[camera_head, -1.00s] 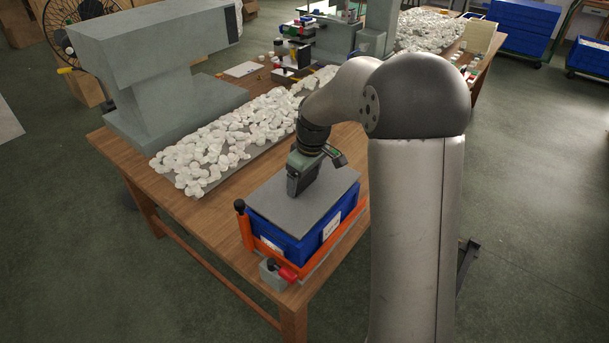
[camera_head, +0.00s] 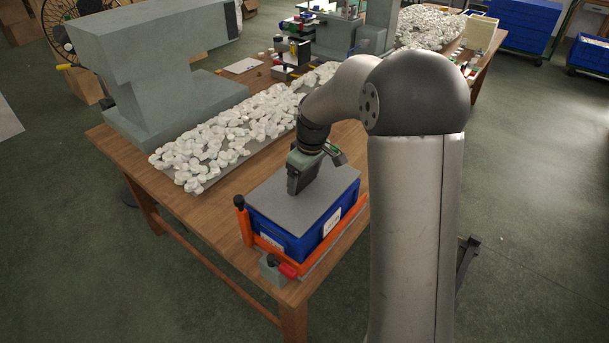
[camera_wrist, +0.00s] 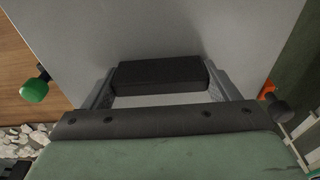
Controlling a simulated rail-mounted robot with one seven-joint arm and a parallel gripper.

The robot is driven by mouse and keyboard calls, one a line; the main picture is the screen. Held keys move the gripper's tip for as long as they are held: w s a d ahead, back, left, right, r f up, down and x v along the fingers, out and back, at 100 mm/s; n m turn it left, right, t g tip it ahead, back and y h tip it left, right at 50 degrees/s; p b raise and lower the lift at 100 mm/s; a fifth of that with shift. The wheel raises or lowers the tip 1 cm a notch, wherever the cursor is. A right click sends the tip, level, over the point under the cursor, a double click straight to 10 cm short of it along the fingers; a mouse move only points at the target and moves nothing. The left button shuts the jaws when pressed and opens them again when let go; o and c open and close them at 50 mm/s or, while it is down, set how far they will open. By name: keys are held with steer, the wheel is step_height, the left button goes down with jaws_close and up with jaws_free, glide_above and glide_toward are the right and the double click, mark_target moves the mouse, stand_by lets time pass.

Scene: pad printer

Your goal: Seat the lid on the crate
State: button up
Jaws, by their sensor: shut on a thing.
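The grey flat lid (camera_head: 325,200) lies over the top of the blue crate (camera_head: 285,238) at the front of the table. At this size I cannot tell whether its edges sit fully flush with the rim. My gripper (camera_head: 298,190) is above the lid, pointing down. In the wrist view my gripper (camera_wrist: 160,82) has its two fingers on either end of a black block-shaped handle (camera_wrist: 158,75) on the lid (camera_wrist: 160,25). The crate is hidden under the lid in the wrist view.
White pieces (camera_head: 215,145) are heaped on the table behind. A large grey machine (camera_head: 165,75) stands at the back left. Bare wood (camera_head: 190,215) lies left of the crate.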

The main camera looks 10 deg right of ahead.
mark_target(308, 187)
steer(key=shift+f+b, duration=0.65)
steer(key=shift+f, duration=0.3)
steer(key=o, duration=1)
steer(key=shift+c, duration=0.2)
steer(key=shift+r, duration=0.15)
steer(key=shift+s+d+r+p, duration=0.15)
steer(key=shift+r+p, duration=0.6)
steer(key=shift+r, duration=0.45)
steer(key=shift+s+d+r+p, duration=0.1)
steer(key=shift+s+r+p, duration=0.1)
steer(key=shift+r+p, duration=0.8)
steer(key=shift+s+d+r+p, duration=0.15)
steer(key=shift+r+p, duration=0.4)
steer(key=shift+r, duration=0.8)
steer(key=shift+r, duration=0.1)
step_height(308, 187, up, 4)
steer(key=p, duration=0.2)
steer(key=shift+p, duration=0.3)
